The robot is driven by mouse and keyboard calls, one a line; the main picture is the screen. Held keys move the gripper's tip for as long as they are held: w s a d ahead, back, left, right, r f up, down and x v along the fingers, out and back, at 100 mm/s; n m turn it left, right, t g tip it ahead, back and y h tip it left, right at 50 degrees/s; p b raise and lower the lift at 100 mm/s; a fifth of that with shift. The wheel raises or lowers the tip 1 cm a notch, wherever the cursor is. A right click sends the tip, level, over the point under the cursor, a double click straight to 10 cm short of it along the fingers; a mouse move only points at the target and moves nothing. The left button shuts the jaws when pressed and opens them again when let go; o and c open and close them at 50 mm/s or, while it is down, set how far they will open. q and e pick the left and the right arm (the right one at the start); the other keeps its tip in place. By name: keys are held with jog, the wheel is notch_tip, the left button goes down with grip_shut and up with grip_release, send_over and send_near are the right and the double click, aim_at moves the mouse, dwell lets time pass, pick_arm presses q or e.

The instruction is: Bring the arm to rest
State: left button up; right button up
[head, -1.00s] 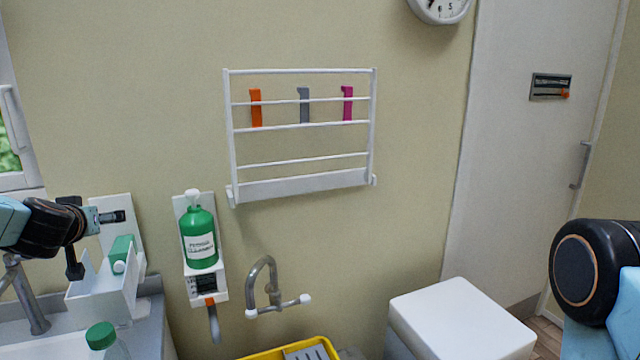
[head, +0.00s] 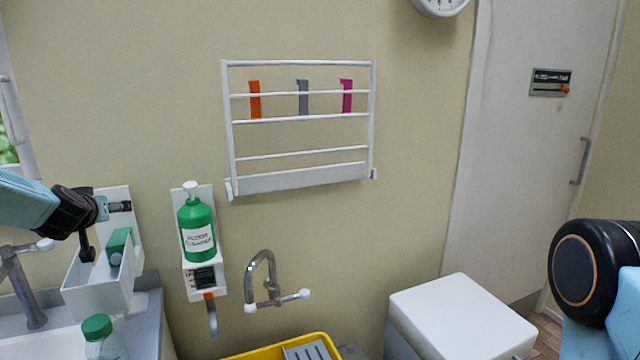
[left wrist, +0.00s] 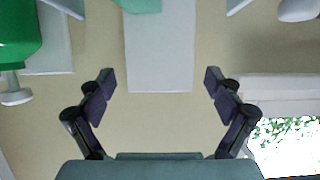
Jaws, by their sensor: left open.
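My left arm comes in from the left in the head view. Its gripper (head: 104,226) is in front of a white wall holder (head: 110,290) with a green item (head: 120,246) in it. In the left wrist view the left gripper's two fingers (left wrist: 159,85) are spread wide with nothing between them. A white panel (left wrist: 160,60) and beige wall lie beyond the fingers. Part of my right arm shows at the right edge of the head view; its gripper is out of frame.
A green soap bottle (head: 197,230) sits in a wall holder right of the left gripper. A tap (head: 262,275), a yellow tray (head: 322,337) and a white box (head: 462,310) are lower down. A wall rack (head: 300,180) hangs above. A capped bottle (head: 100,340) stands by the basin.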

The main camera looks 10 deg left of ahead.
aim_at(114, 233)
pick_arm(q)
jog(key=x, duration=0.3)
jog(key=shift+d+f+b, duration=0.1)
jog(key=shift+f+b, duration=0.15)
jog(key=shift+b, duration=0.1)
jog(key=shift+f+b, duration=0.4)
jog(key=shift+f, duration=0.2)
notch_tip(114, 233, up, 19)
jog(key=p, duration=1.1)
jog(key=shift+s+r, duration=0.25)
jog(key=shift+s, duration=0.2)
jog(key=shift+s+d, duration=0.1)
jog(key=shift+d, duration=0.05)
